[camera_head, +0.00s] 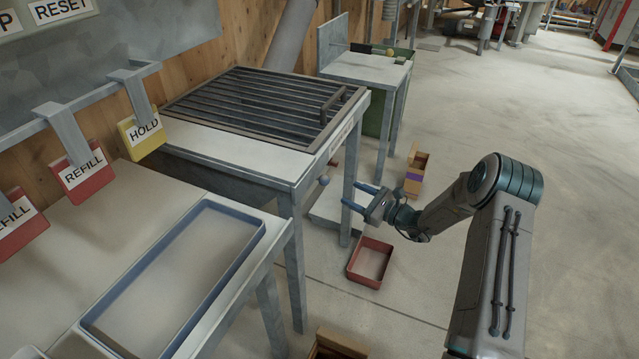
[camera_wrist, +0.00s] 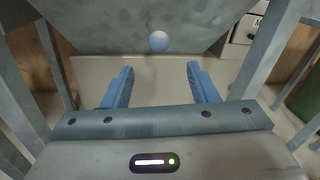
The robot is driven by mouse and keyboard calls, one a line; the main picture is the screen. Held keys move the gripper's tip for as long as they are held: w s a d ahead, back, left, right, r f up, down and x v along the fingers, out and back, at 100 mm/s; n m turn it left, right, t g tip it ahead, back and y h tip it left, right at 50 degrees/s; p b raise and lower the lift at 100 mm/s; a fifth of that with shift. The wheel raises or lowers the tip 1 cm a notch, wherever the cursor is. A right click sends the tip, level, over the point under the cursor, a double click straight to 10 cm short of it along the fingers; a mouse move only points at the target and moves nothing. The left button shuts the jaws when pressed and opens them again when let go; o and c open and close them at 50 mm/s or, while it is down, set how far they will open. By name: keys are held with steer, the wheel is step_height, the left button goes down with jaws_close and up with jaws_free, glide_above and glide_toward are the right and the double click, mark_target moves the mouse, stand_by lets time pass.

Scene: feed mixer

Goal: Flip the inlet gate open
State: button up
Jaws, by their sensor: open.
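A dark slatted grate (camera_head: 262,100) with a bar handle (camera_head: 334,104) lies flat on top of the grey mixer stand (camera_head: 232,160). Below the stand's top edge a pale round knob (camera_head: 323,180) sticks out; it also shows in the wrist view (camera_wrist: 158,41), in front of a grey sloping panel (camera_wrist: 120,22). I cannot tell for sure which of these parts is the inlet gate. My gripper (camera_head: 350,194) is open and empty, with blue fingers pointing toward the stand. In the wrist view the fingers (camera_wrist: 160,70) stand apart, with the knob beyond them, roughly centred and not touched.
A red bin (camera_head: 371,263) and a wooden box (camera_head: 416,173) stand on the floor near my arm. The stand's legs (camera_head: 348,205) are close to my fingers. A blue-rimmed tray (camera_head: 258,226) lies on the front table.

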mark_target(319, 178)
steer(key=b+x, duration=0.3)
steer(key=x, duration=1)
steer(key=shift+a+r, duration=0.1)
